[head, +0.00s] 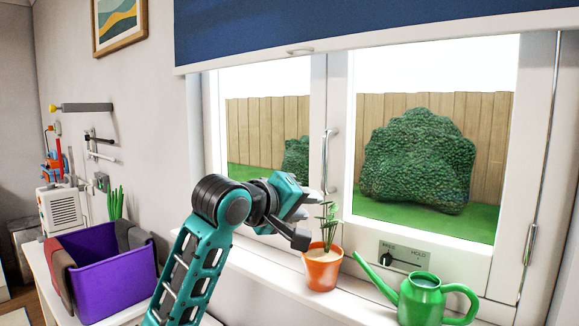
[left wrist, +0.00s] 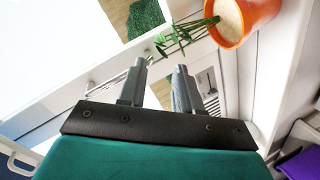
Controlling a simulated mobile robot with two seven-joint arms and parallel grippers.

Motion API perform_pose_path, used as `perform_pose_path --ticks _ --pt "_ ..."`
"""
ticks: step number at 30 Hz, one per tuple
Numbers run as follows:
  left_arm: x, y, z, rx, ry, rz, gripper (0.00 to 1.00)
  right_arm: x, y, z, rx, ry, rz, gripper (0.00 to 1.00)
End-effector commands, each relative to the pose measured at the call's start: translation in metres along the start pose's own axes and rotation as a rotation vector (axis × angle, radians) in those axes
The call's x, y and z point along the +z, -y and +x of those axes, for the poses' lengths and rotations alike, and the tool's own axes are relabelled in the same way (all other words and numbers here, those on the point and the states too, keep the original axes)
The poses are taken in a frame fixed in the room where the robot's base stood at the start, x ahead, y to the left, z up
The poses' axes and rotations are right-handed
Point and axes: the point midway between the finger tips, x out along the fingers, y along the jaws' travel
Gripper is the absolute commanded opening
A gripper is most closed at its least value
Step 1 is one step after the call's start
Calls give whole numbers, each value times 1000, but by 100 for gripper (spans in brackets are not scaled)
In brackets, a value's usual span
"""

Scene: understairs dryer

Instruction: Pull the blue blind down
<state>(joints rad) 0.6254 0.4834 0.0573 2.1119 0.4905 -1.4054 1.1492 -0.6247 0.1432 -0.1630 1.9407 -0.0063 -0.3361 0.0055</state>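The blue blind (head: 360,22) hangs across the top of the window in the head view, with a pale bottom bar and a small oval pull tab (head: 300,51) on that bar. Its upper part is out of the picture. My left gripper (head: 312,201) is well below the bar and tab, in front of the lower window frame beside the potted plant. The left wrist view shows its two grey fingers (left wrist: 160,84) apart with nothing held between them. My right gripper is in neither view.
An orange pot with a plant (head: 322,268) stands on the sill, close to my left gripper. A green watering can (head: 421,300) and a RAISE/HOLD lever plate (head: 404,256) are to its right. A window handle (head: 327,150) sticks out above. A purple bin (head: 108,278) stands at left.

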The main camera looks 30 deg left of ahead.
Motion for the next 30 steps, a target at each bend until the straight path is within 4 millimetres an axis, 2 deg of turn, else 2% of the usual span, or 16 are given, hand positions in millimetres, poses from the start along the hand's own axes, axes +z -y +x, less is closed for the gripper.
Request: perform_pose_path --ticks 1,6,9,12,15,17,20,23,30 --pt "-30 -28 -16 50 -40 -63 34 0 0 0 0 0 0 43" --pt "-102 -97 -77 202 -102 -300 34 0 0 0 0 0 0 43" --pt "-132 -126 -115 282 -118 -413 34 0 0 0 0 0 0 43" --pt "-152 -144 -145 341 -122 -495 34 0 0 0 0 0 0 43" --pt "-162 -154 -164 380 -122 -546 34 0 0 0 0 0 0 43" --pt "-166 -157 -170 392 -120 -562 34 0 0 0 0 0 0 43" --pt "-169 -161 -168 398 -117 -575 34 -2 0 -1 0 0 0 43" --pt "-172 -166 -156 396 -116 -576 34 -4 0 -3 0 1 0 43" --pt "-183 -183 -110 395 -116 -575 34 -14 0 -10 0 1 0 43"
